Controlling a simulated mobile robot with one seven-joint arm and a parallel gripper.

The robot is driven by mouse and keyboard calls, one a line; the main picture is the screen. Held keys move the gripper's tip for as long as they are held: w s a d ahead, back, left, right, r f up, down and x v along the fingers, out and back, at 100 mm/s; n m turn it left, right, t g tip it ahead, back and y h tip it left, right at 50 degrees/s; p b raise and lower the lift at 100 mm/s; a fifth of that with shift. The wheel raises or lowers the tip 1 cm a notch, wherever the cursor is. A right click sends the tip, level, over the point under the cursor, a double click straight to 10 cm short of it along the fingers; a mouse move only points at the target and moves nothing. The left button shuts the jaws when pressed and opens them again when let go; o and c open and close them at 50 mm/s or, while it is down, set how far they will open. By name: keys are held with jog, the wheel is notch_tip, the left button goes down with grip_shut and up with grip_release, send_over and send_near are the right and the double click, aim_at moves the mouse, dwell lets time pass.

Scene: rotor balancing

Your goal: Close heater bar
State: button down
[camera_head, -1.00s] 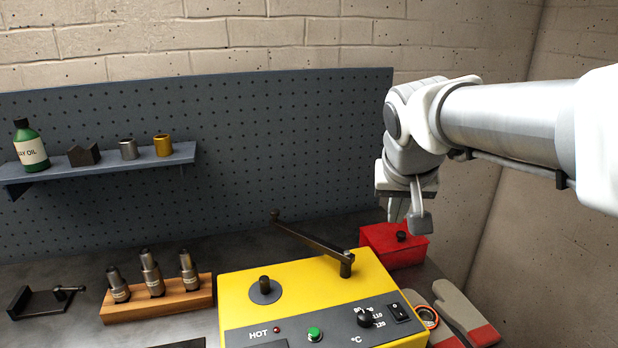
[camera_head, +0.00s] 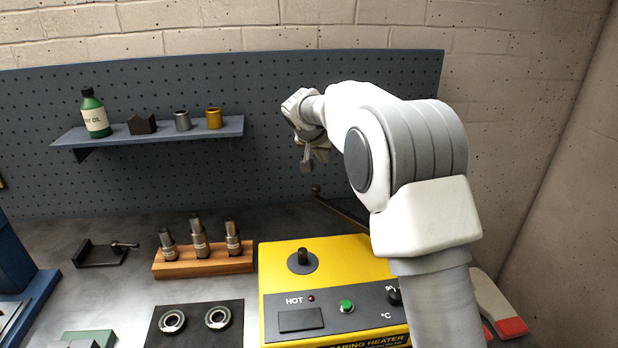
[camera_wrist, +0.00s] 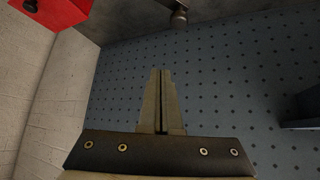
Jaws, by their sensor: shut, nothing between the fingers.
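The yellow bearing heater (camera_head: 275,262) stands on the bench in the head view, its right part hidden behind my arm. The dark heater bar (camera_head: 340,210) slants up and back to a knob end (camera_head: 316,189), swung away from the short dark post (camera_head: 303,258) on the heater's top. In the wrist view the knob end (camera_wrist: 179,18) shows at the top edge. My gripper (camera_head: 307,163) is in the air above and slightly left of the knob, apart from it. Its fingers (camera_wrist: 160,75) are together and empty, with pegboard behind them.
A shelf (camera_head: 150,134) with a green bottle and small parts is on the pegboard at left. A wooden block (camera_head: 203,263) with several metal tools stands left of the heater. A red box (camera_wrist: 58,12) shows in the wrist view. Gloves (camera_head: 495,305) lie at right.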

aim_at(313, 186)
jog(key=shift+w+a+f+p, duration=0.3)
jog(key=shift+w+f, duration=0.4)
jog(key=shift+f, duration=0.9)
jog(key=shift+w+a+f+p, duration=0.2)
jog(key=shift+w+f+p, duration=0.35)
jog(key=shift+f, duration=1)
jog(key=shift+w+a+f+p, duration=0.25)
jog(key=shift+w+f, duration=0.55)
jog(key=shift+f, duration=0.8)
jog(key=shift+s+a+f+n+y+b, duration=0.2)
jog(key=shift+s+a+n+y+b, duration=0.15)
jog(key=shift+s+a+b, duration=0.35)
jog(key=s+a+n+y+b, duration=0.2)
jog(key=s+n+b, duration=0.1)
jog(key=s, duration=0.6)
jog(key=s+a+n+y+b, duration=0.2)
jog(key=s+n+y+b, duration=0.1)
jog(key=s, duration=0.7)
jog(key=shift+s+a+n, duration=0.3)
jog(key=shift+a+n, duration=0.05)
jog(key=shift+n, duration=0.2)
